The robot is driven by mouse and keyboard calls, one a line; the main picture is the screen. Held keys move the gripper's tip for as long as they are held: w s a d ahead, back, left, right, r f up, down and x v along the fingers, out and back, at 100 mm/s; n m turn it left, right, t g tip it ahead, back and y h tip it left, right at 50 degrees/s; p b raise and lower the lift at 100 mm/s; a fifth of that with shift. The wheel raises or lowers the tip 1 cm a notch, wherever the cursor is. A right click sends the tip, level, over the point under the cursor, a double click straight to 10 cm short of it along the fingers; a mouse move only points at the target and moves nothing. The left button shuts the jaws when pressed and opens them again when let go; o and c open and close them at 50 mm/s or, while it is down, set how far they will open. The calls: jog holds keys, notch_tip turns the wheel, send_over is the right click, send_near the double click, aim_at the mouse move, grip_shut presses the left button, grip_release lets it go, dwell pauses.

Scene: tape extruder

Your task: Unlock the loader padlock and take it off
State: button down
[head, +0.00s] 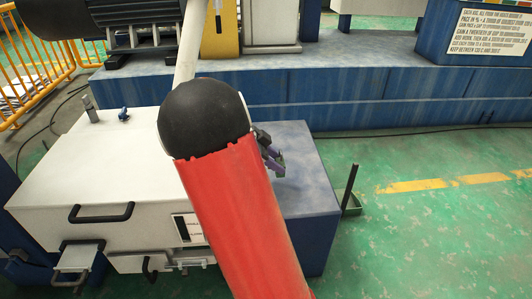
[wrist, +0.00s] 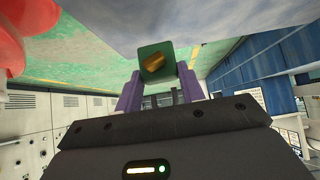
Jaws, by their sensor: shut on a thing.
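My gripper (head: 273,160) is above the blue end surface of the white-topped machine, partly hidden behind my arm. In the wrist view its purple fingers (wrist: 158,80) are shut on a small green block (wrist: 144,53) with a brass-coloured part on its face. I cannot tell whether this block is a key or the padlock. The held block appears clear of the blue surface. No padlock can be clearly made out elsewhere; my arm covers much of the machine's middle.
The white machine top (head: 100,160) carries a small blue fitting (head: 124,114) and a grey post (head: 90,105). Black handles (head: 102,213) are on its front. A long blue machine base (head: 350,85) stands behind. An upright black bar (head: 350,187) stands at right; green floor beyond is mostly clear.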

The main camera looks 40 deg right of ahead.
jog(key=shift+f+b, duration=1.7)
jog(key=shift+f, duration=1.6)
jog(key=c, duration=0.8)
grip_release()
notch_tip(320, 180, up, 20)
jog(key=p, duration=0.3)
